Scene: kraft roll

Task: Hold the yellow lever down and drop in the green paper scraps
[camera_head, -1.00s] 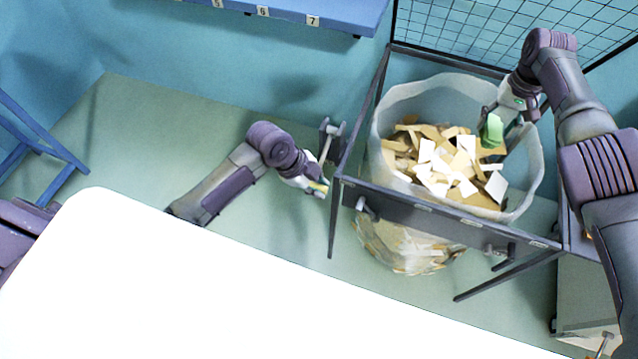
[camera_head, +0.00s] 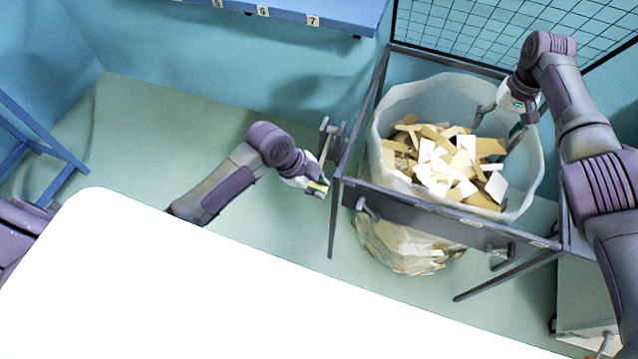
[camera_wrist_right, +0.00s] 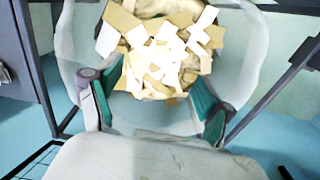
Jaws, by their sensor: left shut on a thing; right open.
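My left gripper (camera_head: 320,188) is shut on the yellow lever (camera_head: 321,183) at the left side of the metal bag stand. Its fingers hide most of the lever. My right gripper (camera_head: 498,128) is open and empty over the clear bag (camera_head: 402,100), inside its rim at the back right. In the right wrist view its two fingers (camera_wrist_right: 158,92) are spread apart, with the scrap pile (camera_wrist_right: 160,55) beyond them. The pile (camera_head: 445,165) shows tan and white pieces. I see no green paper scraps in either view, and cannot tell where they lie.
The dark stand frame (camera_head: 430,212) surrounds the bag, and the bag's lower part (camera_head: 405,245) bulges below it. A wire mesh panel (camera_head: 480,30) stands behind. A blue numbered shelf (camera_head: 300,10) is at the top.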

